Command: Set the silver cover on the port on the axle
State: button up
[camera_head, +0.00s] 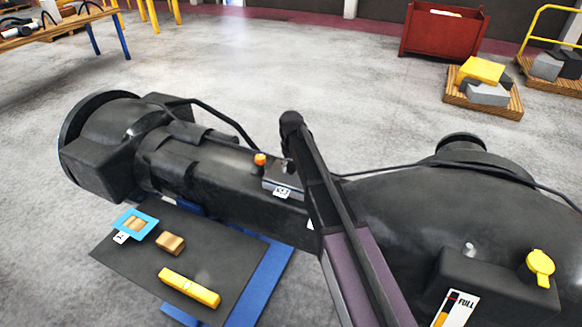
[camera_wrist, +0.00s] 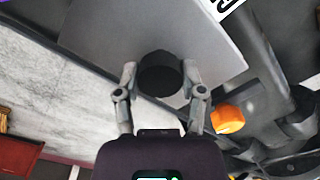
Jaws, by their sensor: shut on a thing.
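The silver cover is a flat grey plate with a dark round knob; it fills the upper middle of the wrist view (camera_wrist: 105,35) and shows small in the head view (camera_head: 275,182). My gripper (camera_wrist: 160,78) is shut on the knob, one finger on each side. In the head view my gripper (camera_head: 287,164) is mostly hidden by my arm. The black axle (camera_head: 225,185) lies under and around the cover. The port is not visible, so I cannot tell whether the cover is seated or just above it.
An orange cap (camera_head: 260,159) stands close left of the cover. A white label (camera_head: 282,192) is just in front. A dark side table (camera_head: 215,265) holds a yellow level (camera_head: 189,288) and a wooden block (camera_head: 171,243). Hoses run along the axle; a yellow cap (camera_head: 540,266) is at right.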

jog(key=shift+f+b, duration=0.35)
jog(key=shift+f, duration=0.05)
dwell(0.4)
jog(key=o, duration=1.2)
jog(key=shift+s, duration=0.15)
